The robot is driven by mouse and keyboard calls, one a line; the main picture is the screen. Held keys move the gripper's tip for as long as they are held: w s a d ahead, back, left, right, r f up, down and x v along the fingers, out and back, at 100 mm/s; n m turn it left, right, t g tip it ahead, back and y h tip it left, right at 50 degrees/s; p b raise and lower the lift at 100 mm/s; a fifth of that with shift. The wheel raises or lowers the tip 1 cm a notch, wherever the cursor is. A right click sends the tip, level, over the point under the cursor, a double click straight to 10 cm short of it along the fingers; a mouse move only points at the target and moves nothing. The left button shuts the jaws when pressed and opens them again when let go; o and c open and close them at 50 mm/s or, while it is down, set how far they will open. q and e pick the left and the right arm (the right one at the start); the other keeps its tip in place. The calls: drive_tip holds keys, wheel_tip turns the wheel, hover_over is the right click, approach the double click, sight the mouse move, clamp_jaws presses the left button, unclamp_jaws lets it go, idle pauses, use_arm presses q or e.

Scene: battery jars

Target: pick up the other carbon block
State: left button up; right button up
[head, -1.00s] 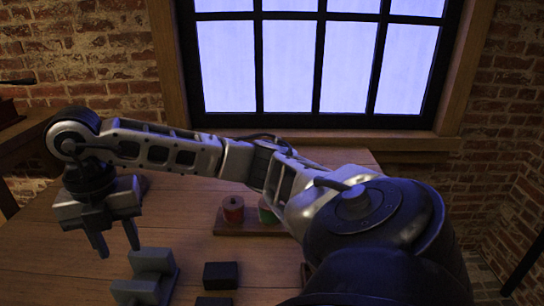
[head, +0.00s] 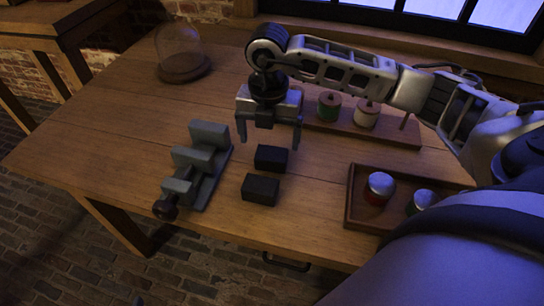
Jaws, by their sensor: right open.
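Two black carbon blocks lie on the wooden table in the head view. The farther block (head: 271,158) is just below my right gripper, and the nearer block (head: 261,189) lies a little closer to the table's front edge. They are close together with a small gap. My right gripper (head: 270,139) points down with its fingers apart and nothing between them. It appears above and slightly behind the farther block; the exact height is hard to tell. My left gripper is not in view.
A grey vise (head: 204,158) stands left of the blocks. A wooden tray (head: 352,205) with jars (head: 379,188) is at right. A rack (head: 390,133) with spools (head: 329,106) stands behind. A glass dome (head: 180,52) is at back left. The left table area is clear.

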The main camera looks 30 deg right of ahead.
sight(271, 153)
wheel_tip(271, 153, down, 6)
drive_tip(key=shift+s+d+r, duration=0.15)
idle(0.3)
drive_tip(key=c, duration=1.2)
